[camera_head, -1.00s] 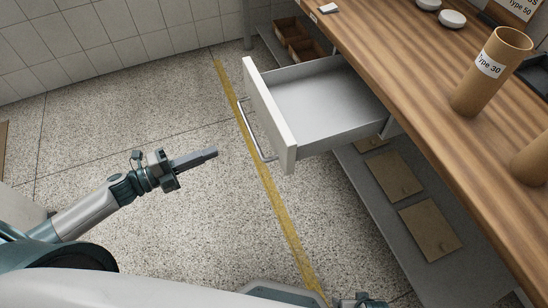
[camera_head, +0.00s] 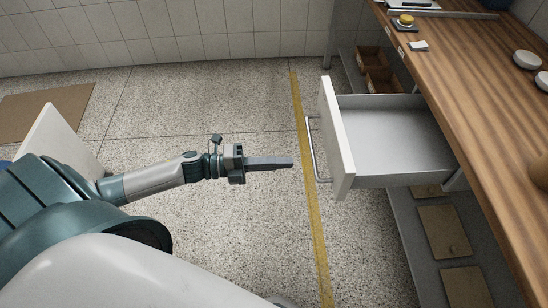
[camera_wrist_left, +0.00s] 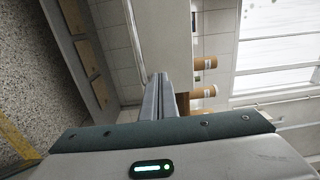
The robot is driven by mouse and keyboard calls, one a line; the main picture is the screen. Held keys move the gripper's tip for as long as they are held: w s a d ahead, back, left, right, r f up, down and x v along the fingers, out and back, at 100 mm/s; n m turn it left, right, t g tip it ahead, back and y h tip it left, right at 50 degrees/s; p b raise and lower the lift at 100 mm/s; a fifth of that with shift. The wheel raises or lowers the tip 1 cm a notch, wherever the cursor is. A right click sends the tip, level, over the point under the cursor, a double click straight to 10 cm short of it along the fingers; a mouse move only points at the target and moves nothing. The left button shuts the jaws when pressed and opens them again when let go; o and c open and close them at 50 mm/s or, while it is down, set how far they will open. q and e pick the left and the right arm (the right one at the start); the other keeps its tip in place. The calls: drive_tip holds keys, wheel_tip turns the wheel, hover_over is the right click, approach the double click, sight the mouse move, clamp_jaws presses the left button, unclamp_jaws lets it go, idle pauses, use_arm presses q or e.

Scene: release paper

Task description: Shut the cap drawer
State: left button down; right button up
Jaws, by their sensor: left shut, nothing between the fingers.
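The cap drawer (camera_head: 395,122) is pulled out from under the wooden workbench. Its white front (camera_head: 337,140) faces left and carries a metal bar handle (camera_head: 314,150). The part of its inside that shows is bare. My left gripper (camera_head: 291,162) is shut and empty. It points right at the drawer front, a short gap left of the handle in the head view. In the left wrist view the shut fingers (camera_wrist_left: 158,97) point toward the pale drawer front (camera_wrist_left: 165,40). My right gripper is not in view.
The wooden benchtop (camera_head: 470,95) runs along the right, with white round caps (camera_head: 527,60) on it. Below are a grey shelf with brown boards (camera_head: 443,230) and brown bins (camera_head: 378,75). A yellow line (camera_head: 312,215) marks the floor.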

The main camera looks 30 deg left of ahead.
sight(417, 164)
use_arm(q)
drive_tip(key=p+x, duration=0.2)
drive_tip(key=x, duration=0.6)
drive_tip(key=shift+w+d+r, duration=0.1)
drive_tip(key=shift+w+d, duration=0.15)
drive_tip(key=shift+x, duration=0.9)
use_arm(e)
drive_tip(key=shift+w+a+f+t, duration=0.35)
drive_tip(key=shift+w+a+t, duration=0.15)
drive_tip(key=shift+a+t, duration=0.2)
